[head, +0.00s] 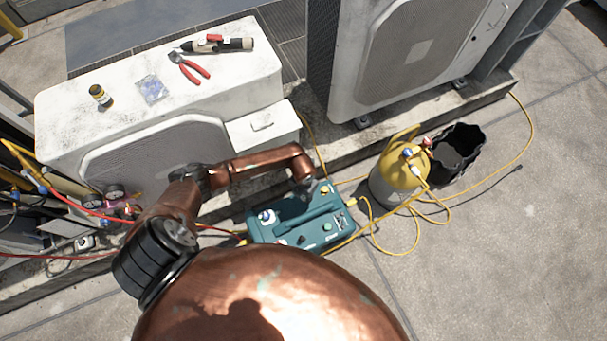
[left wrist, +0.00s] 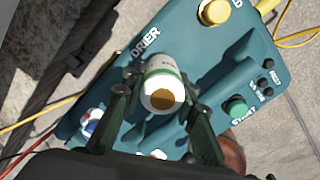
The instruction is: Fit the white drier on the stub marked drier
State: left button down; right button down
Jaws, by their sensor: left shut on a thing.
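The white drier (left wrist: 166,82), with a green band and a brass-coloured end, is clasped between the fingers of my left gripper (left wrist: 158,88). It is over the teal unit (left wrist: 120,85), close to the printed word DRIER. The stub itself is hidden behind the drier, and I cannot tell whether the two touch. In the head view the copper arm reaches over the teal unit (head: 260,234); its left gripper (head: 307,183) is small and mostly hidden at the arm's end, and I cannot make out the drier there. My right gripper is not in view.
A yellow-topped cylinder (head: 398,180) and black bucket (head: 459,150) stand right of the unit, with yellow hoses on the paving. A white condenser (head: 110,110) behind carries red-handled pliers (head: 190,70), a torch-like tool and a small bottle. Paving at lower right is clear.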

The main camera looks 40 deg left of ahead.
pick_arm(q)
jog(key=shift+f+b, duration=0.65)
jog(key=shift+f, duration=0.7)
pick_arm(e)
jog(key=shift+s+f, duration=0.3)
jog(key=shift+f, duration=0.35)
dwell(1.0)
pick_arm(q)
jog(key=c, duration=1.5)
grip_release()
jog(key=shift+o, duration=0.2)
jog(key=shift+r, duration=0.1)
jog(key=shift+r+p, duration=2.95)
jog(key=shift+r, duration=0.8)
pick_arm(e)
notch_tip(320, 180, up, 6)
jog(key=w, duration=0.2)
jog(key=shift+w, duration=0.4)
pick_arm(q)
jog(key=shift+f, duration=0.1)
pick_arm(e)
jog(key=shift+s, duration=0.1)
